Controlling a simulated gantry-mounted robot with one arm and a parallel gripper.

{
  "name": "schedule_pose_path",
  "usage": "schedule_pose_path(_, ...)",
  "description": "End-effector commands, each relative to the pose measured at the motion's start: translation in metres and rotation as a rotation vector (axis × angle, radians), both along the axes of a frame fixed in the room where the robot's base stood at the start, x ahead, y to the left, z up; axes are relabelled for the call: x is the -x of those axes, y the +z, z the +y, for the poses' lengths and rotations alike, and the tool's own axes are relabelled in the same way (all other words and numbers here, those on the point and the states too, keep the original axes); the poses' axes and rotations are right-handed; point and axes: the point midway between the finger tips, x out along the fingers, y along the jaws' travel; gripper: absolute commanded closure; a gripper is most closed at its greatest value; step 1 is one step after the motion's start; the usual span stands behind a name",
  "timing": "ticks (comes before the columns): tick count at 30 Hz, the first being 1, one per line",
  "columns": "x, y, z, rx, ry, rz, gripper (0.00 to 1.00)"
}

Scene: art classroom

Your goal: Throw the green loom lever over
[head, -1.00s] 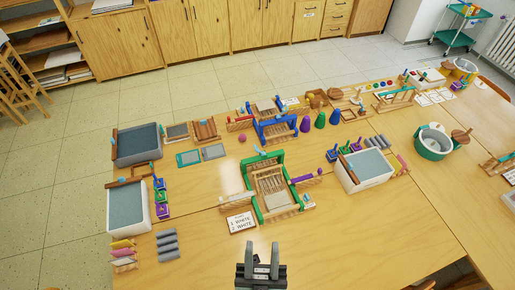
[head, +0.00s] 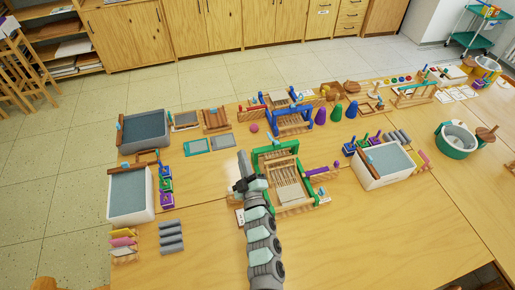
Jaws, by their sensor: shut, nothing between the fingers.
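The green loom (head: 292,148) stands upright on the near table, with pale threads and a wooden base inside its frame. A small light-blue piece, apparently its lever, shows at the top bar; its exact tilt is too small to tell. My gripper (head: 242,157) is shut and empty. It appears at the left side of the green frame, with the fingers pointing away from me. I cannot tell whether it touches the loom. My wrist and forearm cover the loom's lower left part and most of the white card in front.
A blue loom (head: 290,122) stands just behind the green one. Water trays stand at left (head: 131,195) and right (head: 382,166). Purple and green cones (head: 336,113) stand behind at right. Grey rolls (head: 171,238) lie at front left. The table front right of my arm is clear.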

Motion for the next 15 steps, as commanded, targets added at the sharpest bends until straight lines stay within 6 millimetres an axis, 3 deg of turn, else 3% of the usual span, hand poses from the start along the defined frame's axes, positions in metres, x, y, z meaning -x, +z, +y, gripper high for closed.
schedule_pose_path(1,-0.025,-0.031,-0.010,0.082,-0.048,0.057,1.00)
schedule_pose_path(3,-0.050,-0.054,-0.025,0.179,-0.110,0.129,1.00)
schedule_pose_path(6,-0.071,-0.077,-0.047,0.279,-0.179,0.206,1.00)
schedule_pose_path(10,-0.082,-0.089,-0.062,0.342,-0.225,0.255,1.00)
schedule_pose_path(15,-0.092,-0.091,-0.065,0.348,-0.234,0.263,1.00)
